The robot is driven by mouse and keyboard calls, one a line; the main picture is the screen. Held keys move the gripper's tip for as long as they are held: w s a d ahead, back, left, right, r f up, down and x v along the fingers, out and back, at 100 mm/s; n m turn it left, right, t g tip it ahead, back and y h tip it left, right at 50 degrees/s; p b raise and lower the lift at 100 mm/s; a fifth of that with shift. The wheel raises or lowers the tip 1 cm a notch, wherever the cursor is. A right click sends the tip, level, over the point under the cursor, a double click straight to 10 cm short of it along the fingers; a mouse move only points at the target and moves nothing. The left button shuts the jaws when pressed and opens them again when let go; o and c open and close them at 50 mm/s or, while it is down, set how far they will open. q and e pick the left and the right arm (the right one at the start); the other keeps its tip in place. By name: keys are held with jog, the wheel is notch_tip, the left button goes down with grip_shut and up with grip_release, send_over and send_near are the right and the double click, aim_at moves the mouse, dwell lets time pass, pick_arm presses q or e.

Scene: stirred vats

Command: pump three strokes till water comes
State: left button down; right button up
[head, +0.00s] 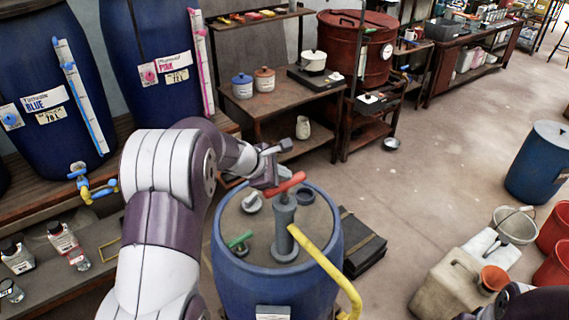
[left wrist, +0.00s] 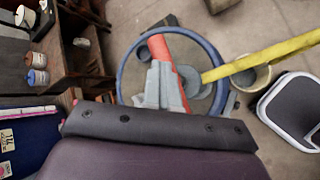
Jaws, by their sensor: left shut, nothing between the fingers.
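A blue drum (head: 225,255) stands in front of me with a hand pump (head: 285,232) upright on its lid. The pump has a grey body, a red handle (head: 288,184) on top and a yellow spout (head: 325,267) sloping down to the right. The spout's lower end meets the bottom of the picture, and I see no water there. My left gripper (head: 273,176) is shut and empty, close against the left end of the red handle. In the left wrist view its fingers (left wrist: 165,88) overlap the red handle (left wrist: 159,46); whether they touch cannot be told. My right gripper is out of view.
A beige jerrycan (head: 445,292) with an orange funnel (head: 492,279) stands at the lower right, near a white bucket (head: 515,225) and red buckets (head: 553,225). A black case (head: 362,243) lies right of the drum. Blue vats (head: 45,75) line the left. Open floor lies beyond.

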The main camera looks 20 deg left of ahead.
aim_at(282, 183)
pick_arm(q)
jog(key=shift+s+f+b, duration=0.1)
jog(key=shift+f+b, duration=0.7)
jog(key=shift+f, duration=0.2)
dwell(0.3)
jog(key=shift+r+p, duration=2.9)
jog(key=shift+r, duration=0.75)
notch_tip(282, 183, up, 6)
jog(key=p, duration=0.4)
jog(key=shift+p, duration=0.4)
jog(key=shift+w, duration=0.2)
